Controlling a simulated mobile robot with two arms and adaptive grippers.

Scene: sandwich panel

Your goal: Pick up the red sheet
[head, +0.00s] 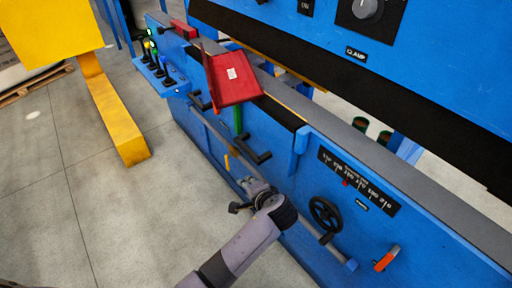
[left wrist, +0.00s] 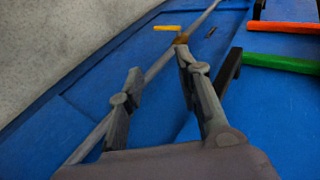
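A red sheet (head: 226,88) with a small white label sits tilted at the upper middle of the head view, at the blue machine's front edge. It looks like a bent panel. My left gripper (head: 245,197) is low against the machine's front, below and apart from the red sheet. In the left wrist view the left gripper (left wrist: 155,90) has its two fingers spread, with nothing between them. I cannot make out the red sheet in the left wrist view. My right gripper is not in view.
The blue machine (head: 290,190) has a green handle (head: 238,120), a yellow handle (head: 228,161), a black handwheel (head: 325,214) and an orange-red lever (head: 387,258) projecting from its front. A yellow stand (head: 118,120) is at left. Grey floor (head: 90,195) is open between them.

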